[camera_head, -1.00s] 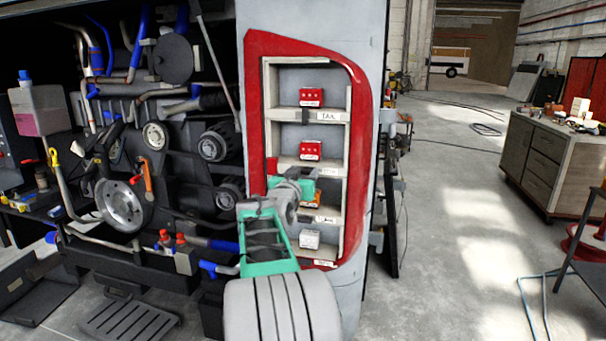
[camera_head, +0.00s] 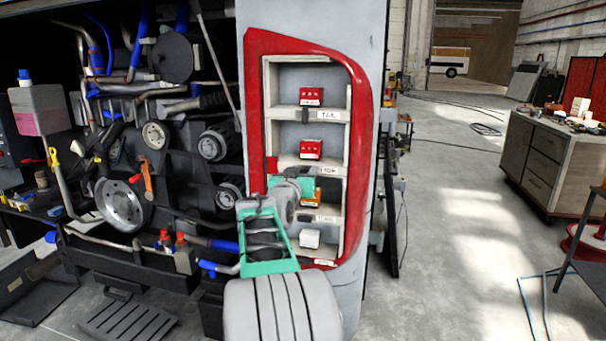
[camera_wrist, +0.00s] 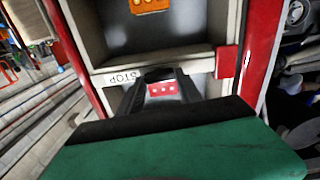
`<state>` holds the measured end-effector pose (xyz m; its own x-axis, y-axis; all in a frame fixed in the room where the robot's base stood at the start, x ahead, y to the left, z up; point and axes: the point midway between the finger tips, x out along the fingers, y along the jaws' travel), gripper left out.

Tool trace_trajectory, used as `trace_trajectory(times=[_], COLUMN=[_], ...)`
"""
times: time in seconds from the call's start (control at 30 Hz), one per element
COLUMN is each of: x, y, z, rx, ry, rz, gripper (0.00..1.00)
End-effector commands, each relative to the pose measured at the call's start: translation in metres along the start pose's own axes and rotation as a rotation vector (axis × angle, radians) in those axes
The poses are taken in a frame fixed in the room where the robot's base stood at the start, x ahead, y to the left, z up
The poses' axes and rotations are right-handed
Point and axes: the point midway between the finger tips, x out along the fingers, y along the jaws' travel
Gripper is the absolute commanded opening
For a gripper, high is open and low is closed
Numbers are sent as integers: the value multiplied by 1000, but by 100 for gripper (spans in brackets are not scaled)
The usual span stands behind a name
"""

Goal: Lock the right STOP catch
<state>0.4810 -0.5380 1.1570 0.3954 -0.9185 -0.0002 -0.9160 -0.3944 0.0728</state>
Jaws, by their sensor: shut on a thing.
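The STOP bay is the second shelf of the red-framed cabinet, with a red lamp block (camera_head: 311,149) on it. Its STOP label (camera_head: 327,170) sits on the shelf lip and shows upside down in the wrist view (camera_wrist: 122,78). My gripper (camera_head: 303,180) is at this lip, left of the label. In the wrist view my gripper (camera_wrist: 160,82) has its dark fingers shut on a small dark piece (camera_wrist: 160,72), seemingly the catch; the fingers mostly hide it, so its lock position is unclear. A red tab (camera_wrist: 227,62) sits at the lip's other end.
An orange lamp block (camera_head: 311,198) and a white block (camera_head: 310,238) stand in the lower bays. Another red block (camera_head: 311,97) stands in the TAIL bay. Engine parts fill the left. The floor to the right is mostly clear, before a workbench (camera_head: 545,160).

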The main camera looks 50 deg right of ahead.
Motion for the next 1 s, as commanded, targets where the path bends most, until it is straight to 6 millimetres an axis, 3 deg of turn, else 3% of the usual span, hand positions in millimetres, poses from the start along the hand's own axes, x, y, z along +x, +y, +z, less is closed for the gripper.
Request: trace_trajectory(times=[1.0], x=[0], y=[-5], z=[1], rx=[-895], ry=[1], rz=[-2], gripper=[1])
